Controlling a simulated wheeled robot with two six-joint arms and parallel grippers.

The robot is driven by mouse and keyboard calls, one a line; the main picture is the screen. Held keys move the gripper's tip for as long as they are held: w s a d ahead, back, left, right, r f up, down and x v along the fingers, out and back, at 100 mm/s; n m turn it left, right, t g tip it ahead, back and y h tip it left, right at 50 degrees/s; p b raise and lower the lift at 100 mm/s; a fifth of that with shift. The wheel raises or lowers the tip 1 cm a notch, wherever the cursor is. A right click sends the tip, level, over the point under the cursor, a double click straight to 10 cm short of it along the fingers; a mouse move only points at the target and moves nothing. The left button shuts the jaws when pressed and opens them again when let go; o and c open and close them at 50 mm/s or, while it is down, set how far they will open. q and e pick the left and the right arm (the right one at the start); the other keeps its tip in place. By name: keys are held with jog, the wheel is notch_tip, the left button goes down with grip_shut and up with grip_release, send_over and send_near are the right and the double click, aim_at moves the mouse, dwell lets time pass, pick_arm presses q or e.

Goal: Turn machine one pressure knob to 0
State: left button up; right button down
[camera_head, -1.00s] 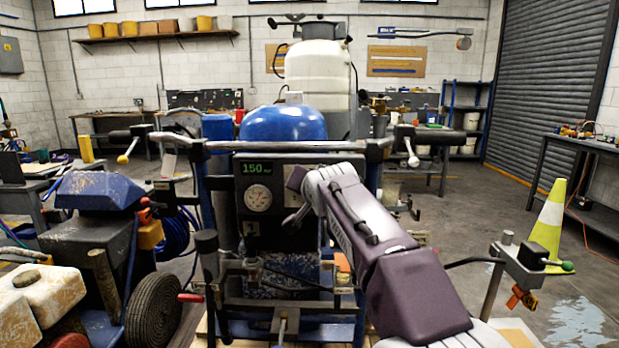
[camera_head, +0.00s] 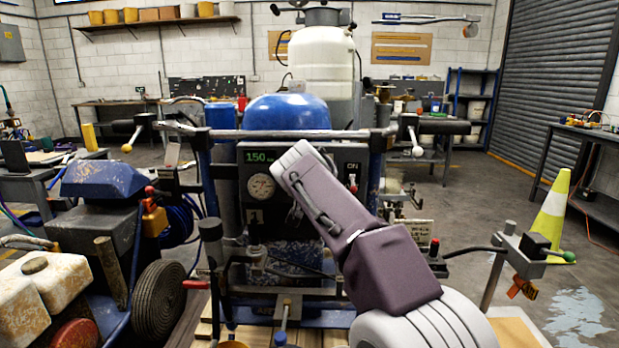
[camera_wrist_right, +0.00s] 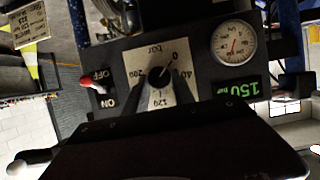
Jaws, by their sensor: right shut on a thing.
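Machine one's dark control panel (camera_head: 258,213), marked 1, stands at the centre of the head view. In the wrist view, upside down, the pressure knob (camera_wrist_right: 161,75) sits on a pale dial plate (camera_wrist_right: 184,71) marked bar, with 0, 120 and 200 readable. My right gripper (camera_wrist_right: 161,84) is shut on the knob, one finger on each side. The fingers hide much of it; its dark visible end lies near the 0 mark. The green display (camera_head: 259,157) reads 150. In the head view my right forearm hides the gripper and knob. My left gripper is not in view.
A round gauge (camera_wrist_right: 234,42) and a red ON/OFF switch (camera_wrist_right: 87,82) flank the dial. A blue machine (camera_head: 110,185) with a wheel stands close on the left.

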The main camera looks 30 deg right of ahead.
jog(key=shift+f, duration=0.1)
jog(key=c, duration=1.1)
grip_release()
jog(key=shift+o, duration=0.2)
jog(key=v, duration=0.9)
jog(key=shift+p, duration=0.35)
